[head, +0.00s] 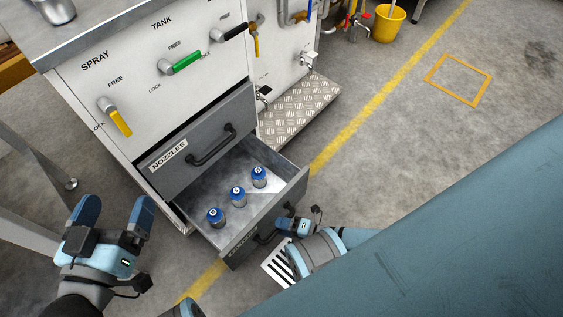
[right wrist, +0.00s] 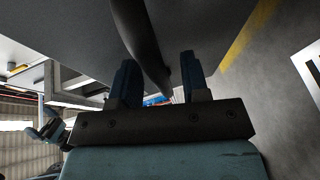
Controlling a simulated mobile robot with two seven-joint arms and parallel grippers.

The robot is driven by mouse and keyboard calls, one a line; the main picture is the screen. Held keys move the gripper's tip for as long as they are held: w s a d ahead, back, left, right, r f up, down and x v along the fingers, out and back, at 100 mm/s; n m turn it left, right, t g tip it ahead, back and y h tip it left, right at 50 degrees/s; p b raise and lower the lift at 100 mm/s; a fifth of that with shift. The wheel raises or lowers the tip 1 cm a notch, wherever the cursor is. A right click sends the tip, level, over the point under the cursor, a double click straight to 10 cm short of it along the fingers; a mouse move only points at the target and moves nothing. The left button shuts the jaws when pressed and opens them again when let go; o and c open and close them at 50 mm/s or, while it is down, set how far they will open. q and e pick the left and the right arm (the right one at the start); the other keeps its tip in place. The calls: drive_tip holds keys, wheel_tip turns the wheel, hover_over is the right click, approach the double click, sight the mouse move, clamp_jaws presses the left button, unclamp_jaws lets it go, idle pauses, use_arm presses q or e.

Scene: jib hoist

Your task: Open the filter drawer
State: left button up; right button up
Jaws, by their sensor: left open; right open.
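The lower drawer (head: 292,197) of the white cabinet is pulled out; its front label is too slanted to read. Three blue-topped metal cylinders (head: 237,196) stand in a row inside it. My right gripper (head: 287,222) is at the drawer's dark bar handle (head: 262,239). In the right wrist view the handle (right wrist: 142,40) runs between the two open fingers (right wrist: 160,80); whether they touch it I cannot tell. My left gripper (head: 114,213) is open and empty, left of the cabinet.
The upper drawer (head: 205,140), labelled NOZZLES, is shut above. The panel (head: 130,80) carries yellow, green and black lever handles. A chequered step plate (head: 305,105) lies right of the drawers. A yellow bucket (head: 388,22) stands at the back. Floor to the right is clear.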

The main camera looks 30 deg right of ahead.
use_arm(q)
drive_tip(key=r+p, duration=0.2)
drive_tip(key=r+n+p, duration=0.1)
drive_tip(key=shift+s+d+r+t+p, duration=0.2)
drive_tip(key=shift+s+t+p, duration=0.1)
drive_tip(key=shift+s+t, duration=0.1)
use_arm(e)
drive_tip(key=v, duration=1.3)
drive_tip(key=shift+d+r, duration=0.1)
drive_tip(key=shift+r, duration=0.05)
